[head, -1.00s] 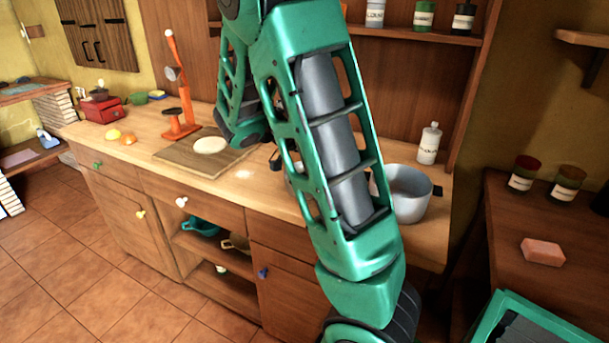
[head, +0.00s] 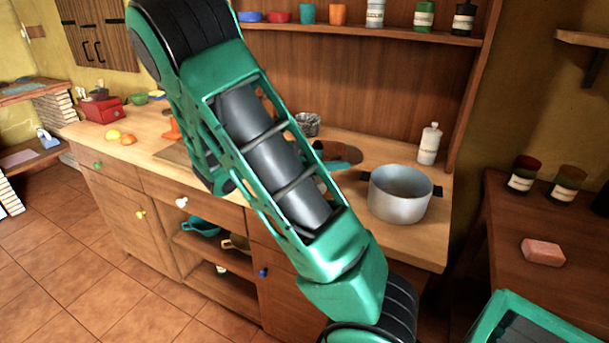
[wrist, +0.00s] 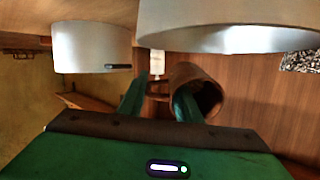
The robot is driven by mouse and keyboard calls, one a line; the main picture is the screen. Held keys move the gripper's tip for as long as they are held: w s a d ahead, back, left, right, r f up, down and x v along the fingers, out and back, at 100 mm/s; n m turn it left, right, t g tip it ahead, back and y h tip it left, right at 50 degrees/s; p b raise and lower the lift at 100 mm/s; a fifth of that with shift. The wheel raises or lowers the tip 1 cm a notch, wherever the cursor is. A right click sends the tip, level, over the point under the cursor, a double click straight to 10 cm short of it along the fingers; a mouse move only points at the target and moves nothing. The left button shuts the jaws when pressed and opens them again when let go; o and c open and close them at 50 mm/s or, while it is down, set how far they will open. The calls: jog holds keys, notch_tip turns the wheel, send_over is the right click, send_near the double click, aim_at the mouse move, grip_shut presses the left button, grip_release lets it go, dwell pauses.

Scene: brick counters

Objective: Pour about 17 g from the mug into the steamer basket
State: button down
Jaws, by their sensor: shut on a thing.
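In the wrist view my gripper (wrist: 157,92) is shut on the brown mug (wrist: 205,88), with the mug's handle between the fingers. The mug looks tilted and its open mouth shows; its contents cannot be made out. A large pale round vessel (wrist: 225,38) is close beyond the mug, at the top of the wrist view. I cannot tell whether it or the dark speckled container is the steamer basket. The speckled container shows at the wrist view's right edge (wrist: 300,61) and on the counter in the head view (head: 307,123). My arm hides much of the counter's middle.
A grey pot (head: 399,195) with dark handles stands on the right part of the counter (head: 425,245); it also shows in the wrist view (wrist: 90,47). A white bottle (head: 429,145) stands behind it. A shelf with cups and jars runs above.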

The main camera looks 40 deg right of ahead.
aim_at(329, 143)
jog(key=shift+w+a+r+h, duration=0.15)
jog(key=shift+a+r+h, duration=0.05)
jog(key=shift+a+h, duration=0.3)
dwell(0.9)
jog(key=shift+w+a+r+g+h+b, duration=0.1)
jog(key=shift+a+r+g+h+b, duration=0.25)
jog(key=shift+r+h, duration=0.5)
jog(key=shift+r+g+h+b, duration=0.2)
jog(key=shift+r+h+b, duration=0.4)
jog(key=shift+r, duration=0.4)
jog(key=shift+w+a+r+g+h+b, duration=0.1)
jog(key=shift+a+r+g+h+b, duration=0.15)
jog(key=shift+r+h, duration=0.65)
dwell(3.8)
